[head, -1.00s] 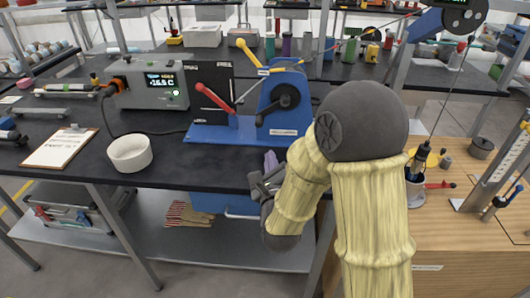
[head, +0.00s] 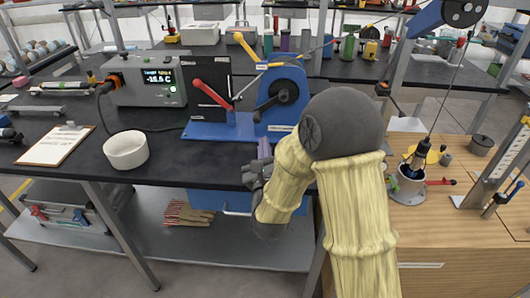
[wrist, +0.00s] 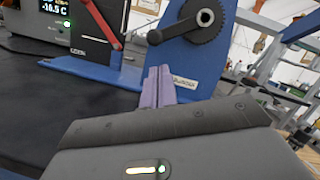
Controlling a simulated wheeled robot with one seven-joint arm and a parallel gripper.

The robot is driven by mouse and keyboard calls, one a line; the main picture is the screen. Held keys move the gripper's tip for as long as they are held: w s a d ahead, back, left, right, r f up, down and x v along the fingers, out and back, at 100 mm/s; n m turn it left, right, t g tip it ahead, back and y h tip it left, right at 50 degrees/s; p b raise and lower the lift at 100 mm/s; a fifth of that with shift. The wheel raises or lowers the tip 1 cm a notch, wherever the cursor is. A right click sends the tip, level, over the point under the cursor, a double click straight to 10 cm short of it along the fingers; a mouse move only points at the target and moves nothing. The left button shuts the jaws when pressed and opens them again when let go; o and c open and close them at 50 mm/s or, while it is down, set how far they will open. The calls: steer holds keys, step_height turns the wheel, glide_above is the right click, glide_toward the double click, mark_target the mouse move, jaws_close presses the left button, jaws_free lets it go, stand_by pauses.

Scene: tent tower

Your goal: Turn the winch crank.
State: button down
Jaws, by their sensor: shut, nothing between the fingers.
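The blue winch (head: 268,122) stands on the black bench and also shows in the wrist view (wrist: 180,70). Its black crank (head: 283,91) is on the front face; in the wrist view the crank (wrist: 205,18) has a round hub and an arm reaching down-left to a knob. My gripper (head: 264,148) is in front of and below the crank, near the bench's front edge, apart from the crank. Its purple fingers (wrist: 158,86) are together and empty, pointing toward the winch base. My arm hides part of the bench's right end.
A red lever (head: 212,95) and a yellow lever (head: 246,50) are by the winch. A grey display box (head: 148,82) stands left of it. A white bowl (head: 126,151) and a clipboard (head: 55,146) lie at the left. A cable-hung probe (head: 418,157) is over a cup at right.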

steer(key=x, duration=0.5)
steer(key=shift+d+p, duration=0.15)
steer(key=shift+p, duration=0.2)
steer(key=shift+w, duration=0.2)
steer(key=shift+s+a, duration=0.1)
steer(key=shift+a, duration=0.25)
steer(key=shift+r+b, duration=0.1)
steer(key=shift+b, duration=0.2)
steer(key=shift+a+r+b, duration=0.15)
steer(key=shift+r+b, duration=0.15)
steer(key=shift+b, duration=0.25)
steer(key=shift+r, duration=0.2)
